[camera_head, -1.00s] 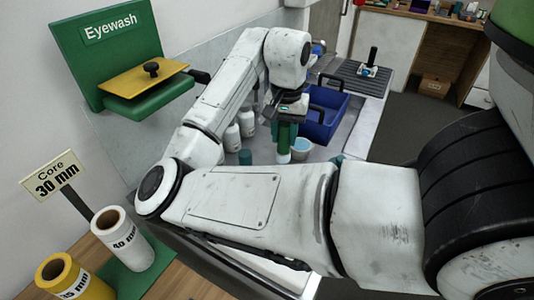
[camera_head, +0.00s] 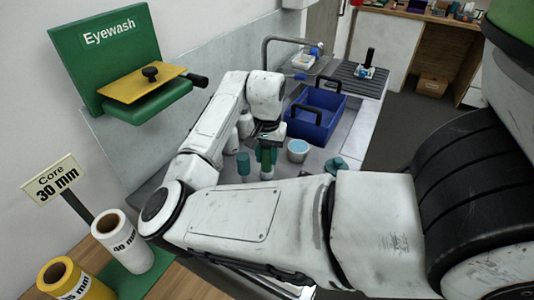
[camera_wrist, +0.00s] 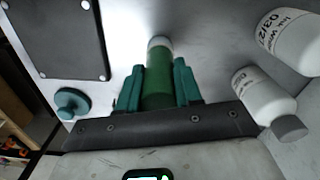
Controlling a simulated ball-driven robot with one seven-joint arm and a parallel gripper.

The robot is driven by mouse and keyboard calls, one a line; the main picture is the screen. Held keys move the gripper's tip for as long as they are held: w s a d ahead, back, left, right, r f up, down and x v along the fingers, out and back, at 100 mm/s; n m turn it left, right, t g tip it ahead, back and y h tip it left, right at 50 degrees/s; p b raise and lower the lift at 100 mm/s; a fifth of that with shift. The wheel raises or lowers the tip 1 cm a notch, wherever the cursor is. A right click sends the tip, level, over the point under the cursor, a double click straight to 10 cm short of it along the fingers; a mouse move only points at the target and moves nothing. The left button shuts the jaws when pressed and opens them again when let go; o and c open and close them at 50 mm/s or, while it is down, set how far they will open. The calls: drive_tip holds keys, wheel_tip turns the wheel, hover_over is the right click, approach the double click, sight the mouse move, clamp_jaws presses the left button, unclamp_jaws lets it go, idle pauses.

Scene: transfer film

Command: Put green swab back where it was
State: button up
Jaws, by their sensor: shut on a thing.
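The green swab (camera_wrist: 158,82) is a green cylinder with a pale end, held between the teal fingers of my gripper (camera_wrist: 160,84) in the wrist view. In the head view the swab (camera_head: 266,162) hangs upright below my gripper (camera_head: 266,152) in the sink area. My gripper is shut on it. I cannot tell whether its lower end touches the surface below. A short teal cylinder (camera_head: 243,164) stands just left of the swab.
A white cup with blue contents (camera_head: 298,150) is right of the swab, with a blue caddy (camera_head: 316,122) behind. White bottles (camera_wrist: 266,96) stand near my gripper. A teal knob-shaped piece (camera_wrist: 72,102) is at the left in the wrist view. An eyewash station (camera_head: 125,60) is on the wall.

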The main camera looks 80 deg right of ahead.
drive_tip(key=shift+f, duration=0.2)
drive_tip(key=o, duration=1)
drive_tip(key=shift+o, duration=0.2)
drive_tip(key=shift+r, duration=0.1)
wheel_tip(320, 180, up, 12)
drive_tip(key=shift+r+b, duration=0.15)
drive_tip(key=shift+b, duration=0.35)
